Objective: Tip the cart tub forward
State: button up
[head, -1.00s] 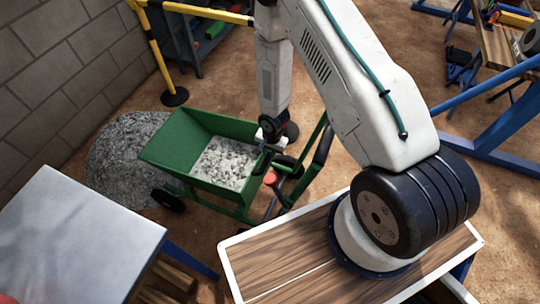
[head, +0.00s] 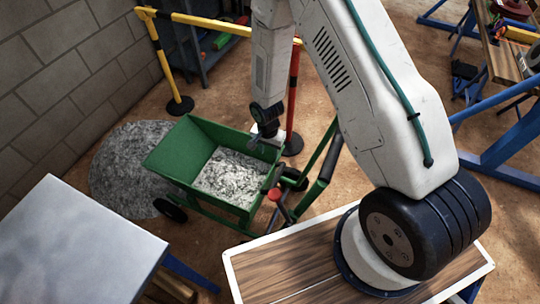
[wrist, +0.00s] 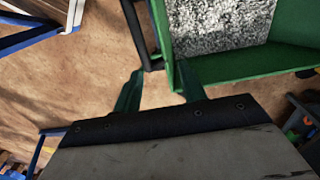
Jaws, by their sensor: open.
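The cart's green tub (head: 181,150) holds grey gravel (head: 232,177) and looks roughly level on its wheeled frame. A red-topped lever (head: 275,195) stands at its right end, beside the dark-gripped handle (head: 330,160). My gripper (head: 262,141) is at the tub's far right rim, partly hidden by its own wrist; contact there cannot be told. The tub's green wall (wrist: 225,68) is just beyond the right finger.
A gravel heap (head: 125,170) lies left of the cart against the block wall (head: 60,70). A grey-topped table (head: 75,250) is at front left. Yellow barrier rails (head: 205,23) and a red post (head: 293,95) stand behind.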

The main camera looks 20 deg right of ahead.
jog(key=shift+r, duration=1.45)
